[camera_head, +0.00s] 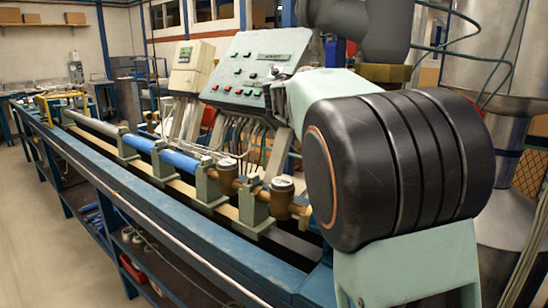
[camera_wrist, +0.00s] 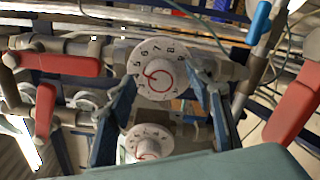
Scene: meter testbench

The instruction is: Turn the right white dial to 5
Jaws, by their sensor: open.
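In the wrist view, a white round dial (camera_wrist: 157,69) with black numerals and a red ring-shaped mark faces me. Its 5 is at the left and 7 near the top. A second white dial (camera_wrist: 147,143) shows below it, its bottom cut off by my arm's pale green part. I cannot tell for certain which one is the right dial. My gripper (camera_wrist: 164,81) is open, its blue fingers on either side of the upper dial; whether they touch it is unclear. In the head view, the dials and fingertips cannot be made out.
Red valve handles stand at the left (camera_wrist: 70,65) and right (camera_wrist: 295,105) in the wrist view, with a blue handle (camera_wrist: 258,22) at the upper right. In the head view, a control panel (camera_head: 258,66) and brass meters (camera_head: 283,186) stand along the blue bench (camera_head: 150,221).

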